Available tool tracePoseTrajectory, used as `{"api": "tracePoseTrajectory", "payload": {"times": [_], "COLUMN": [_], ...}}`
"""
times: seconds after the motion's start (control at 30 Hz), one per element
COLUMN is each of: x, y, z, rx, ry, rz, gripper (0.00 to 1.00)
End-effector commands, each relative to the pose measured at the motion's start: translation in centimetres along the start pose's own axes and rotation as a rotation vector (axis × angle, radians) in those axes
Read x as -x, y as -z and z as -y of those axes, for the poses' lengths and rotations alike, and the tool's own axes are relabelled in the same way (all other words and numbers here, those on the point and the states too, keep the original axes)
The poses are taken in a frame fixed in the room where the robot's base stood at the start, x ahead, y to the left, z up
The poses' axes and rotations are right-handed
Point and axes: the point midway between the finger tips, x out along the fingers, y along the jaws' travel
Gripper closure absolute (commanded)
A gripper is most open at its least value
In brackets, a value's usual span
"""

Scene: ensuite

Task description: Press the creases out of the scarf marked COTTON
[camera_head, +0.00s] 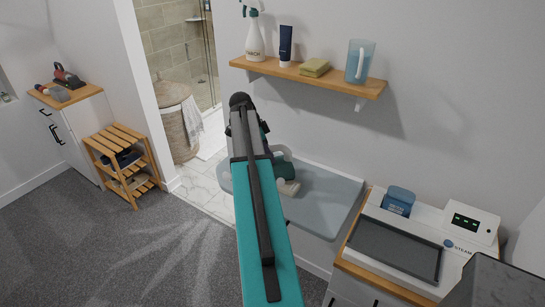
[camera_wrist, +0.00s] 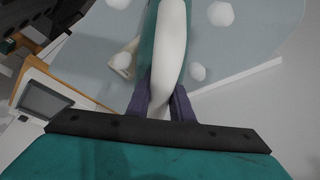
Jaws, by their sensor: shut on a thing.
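My gripper (camera_wrist: 163,108) is shut on the white handle (camera_wrist: 170,50) of a teal and white iron. In the head view, the iron (camera_head: 287,178) shows partly behind my arm, over the grey-blue ironing board (camera_head: 325,205). The board (camera_wrist: 245,45) also fills the top of the wrist view. Several pale round patches (camera_wrist: 220,14) show over it; I cannot tell what they are. I cannot tell whether the iron touches the board. I can make out no scarf and read no COTTON mark; my arm and the iron hide part of the board.
A white steam station (camera_head: 462,222) with a dark tray (camera_head: 395,250) and blue tank (camera_head: 398,201) stands right of the board. A wooden shelf (camera_head: 310,77) with bottles hangs above. A slatted rack (camera_head: 118,143) with folded cloths and a basket (camera_head: 172,95) stand left. Carpet there is clear.

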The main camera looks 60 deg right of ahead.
Motion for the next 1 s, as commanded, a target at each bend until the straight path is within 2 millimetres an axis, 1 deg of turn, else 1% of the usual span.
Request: {"api": "tracePoseTrajectory", "payload": {"times": [0.13, 0.2, 0.23, 0.3, 0.47, 0.8, 1.0], "x": [0.2, 0.6, 1.0, 2.5, 3.2, 6.1, 7.4], "y": [-0.2, 0.0, 0.2, 1.0, 1.4, 2.6, 3.2], "z": [0.3, 0.2, 0.2, 0.2, 0.1, 0.1, 0.1], "rx": [0.001, 0.0, -0.001, -0.003, -0.003, -0.004, -0.004], "ry": [0.002, 0.002, 0.003, 0.004, 0.0, 0.001, 0.0], "rz": [0.0, 0.0, 0.0, -0.001, -0.001, -0.002, -0.002], "gripper": [1.0, 1.0, 1.0, 1.0, 1.0, 1.0, 1.0]}}
